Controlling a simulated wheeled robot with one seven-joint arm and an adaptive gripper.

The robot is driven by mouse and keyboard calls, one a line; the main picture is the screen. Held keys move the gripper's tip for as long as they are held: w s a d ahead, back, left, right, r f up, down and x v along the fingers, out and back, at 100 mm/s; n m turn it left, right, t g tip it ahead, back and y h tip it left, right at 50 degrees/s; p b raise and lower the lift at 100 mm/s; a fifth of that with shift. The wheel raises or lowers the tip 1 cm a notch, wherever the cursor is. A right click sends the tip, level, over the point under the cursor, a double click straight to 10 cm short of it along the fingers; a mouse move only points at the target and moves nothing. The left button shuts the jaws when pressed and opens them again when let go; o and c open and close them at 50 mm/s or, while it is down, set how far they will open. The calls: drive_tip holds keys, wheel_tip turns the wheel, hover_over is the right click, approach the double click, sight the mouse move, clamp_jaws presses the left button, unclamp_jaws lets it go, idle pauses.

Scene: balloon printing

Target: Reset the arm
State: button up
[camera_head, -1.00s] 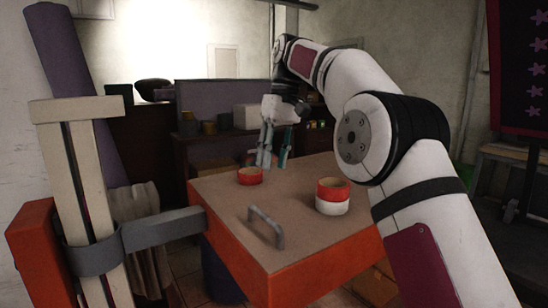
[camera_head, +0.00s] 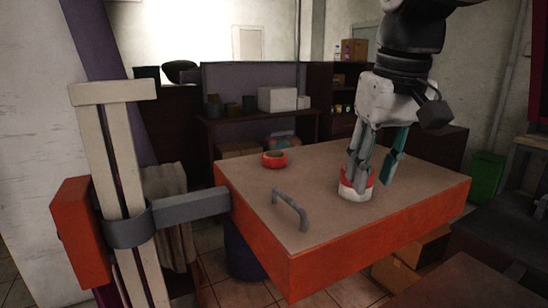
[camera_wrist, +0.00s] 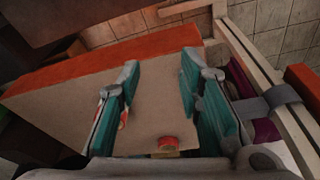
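My gripper (camera_head: 372,183) hangs fingers down over the right part of the table. Its two teal-padded fingers are spread apart with nothing held between them, as the wrist view also shows (camera_wrist: 161,75). A red and white roll (camera_head: 350,194) stands on the tabletop, partly hidden by the fingers in the head view. In the wrist view a bit of red and white (camera_wrist: 124,117) shows behind the left finger. I cannot tell whether a finger touches the roll. A smaller red roll (camera_head: 274,159) lies farther back on the table, apart from my gripper.
The table (camera_head: 300,235) has orange sides and a grey handle (camera_head: 290,207) on its top. A pale upright post with a grey clamp (camera_head: 190,207) stands at left. Shelves with boxes (camera_head: 277,99) are behind. The table's middle is clear.

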drive_tip(key=s+d+f+m+t, duration=0.1)
drive_tip(key=s+d+f, duration=0.1)
drive_tip(key=s+f, duration=0.4)
drive_tip(key=s+d+f+m, duration=0.1)
drive_tip(key=s+d+f, duration=0.1)
drive_tip(key=s+f, duration=0.4)
drive_tip(key=s, duration=0.5)
drive_tip(key=shift+d+f+t+p, duration=0.3)
drive_tip(key=shift+t+p, duration=0.05)
drive_tip(key=shift+t, duration=0.05)
idle(0.5)
